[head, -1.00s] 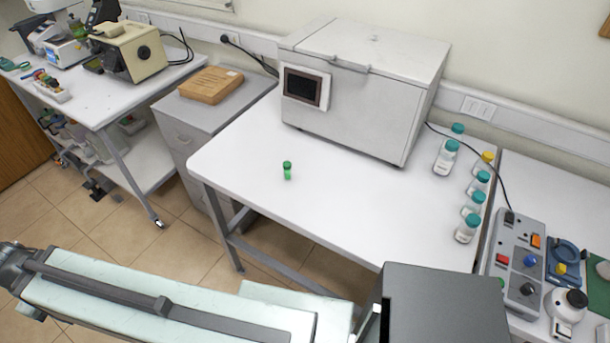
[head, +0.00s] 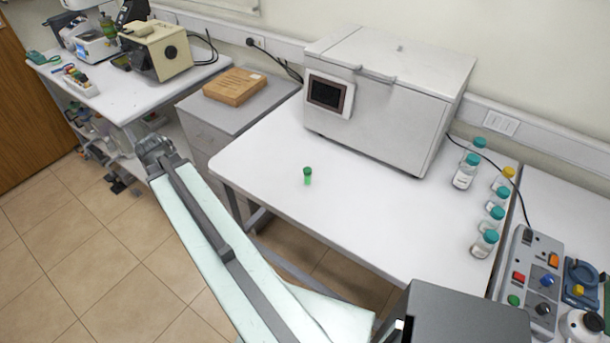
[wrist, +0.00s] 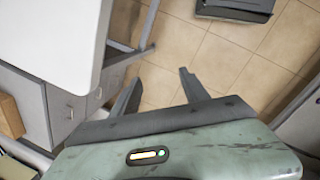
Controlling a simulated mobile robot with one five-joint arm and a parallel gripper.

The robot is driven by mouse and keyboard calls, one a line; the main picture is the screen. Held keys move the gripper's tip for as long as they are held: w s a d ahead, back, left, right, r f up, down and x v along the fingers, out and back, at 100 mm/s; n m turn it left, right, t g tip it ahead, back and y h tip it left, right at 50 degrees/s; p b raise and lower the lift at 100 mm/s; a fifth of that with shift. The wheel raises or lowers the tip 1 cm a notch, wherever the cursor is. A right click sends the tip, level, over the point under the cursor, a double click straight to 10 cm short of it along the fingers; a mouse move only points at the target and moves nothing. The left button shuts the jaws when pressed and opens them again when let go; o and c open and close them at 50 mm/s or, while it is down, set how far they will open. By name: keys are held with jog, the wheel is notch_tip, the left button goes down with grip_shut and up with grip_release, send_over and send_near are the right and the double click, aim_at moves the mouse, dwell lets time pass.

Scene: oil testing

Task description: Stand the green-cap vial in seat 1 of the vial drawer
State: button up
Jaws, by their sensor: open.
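The green-cap vial (head: 307,176) stands upright on the white table (head: 270,150), left of its middle and near the front edge. It does not show in the wrist view. My gripper (wrist: 159,84) is open and empty in the wrist view, its two fingers apart above the tiled floor. It is away from the vial. In the head view my arm reaches up and left, in front of the table, and the fingers cannot be made out. I cannot make out an open vial drawer or its seat 1 in either view.
A large white machine (head: 385,95) stands at the table's back. Several teal-capped bottles (head: 484,243) line its right side. The table around the vial is clear.

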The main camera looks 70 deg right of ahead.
jog(key=s+d+r+n+g, duration=0.1)
jog(key=s+d+r+n, duration=0.1)
jog(key=s+d, duration=1.15)
jog(key=r+n+g+p, duration=0.1)
jog(key=n+g+p, duration=0.1)
send_over(307, 169)
jog(key=w+a, duration=0.1)
jog(key=a, duration=0.1)
jog(key=b, duration=0.1)
jog(key=f+b, duration=0.2)
jog(key=shift+s+d+f+h, duration=0.15)
jog(key=shift+d+h, duration=0.1)
jog(key=shift+h, duration=0.15)
jog(key=b+x, duration=0.5)
jog(key=shift+w+d+f, duration=0.15)
jog(key=shift+w+f, duration=0.05)
jog(key=shift+w, duration=0.1)
jog(key=shift+r, duration=0.2)
grip_shut()
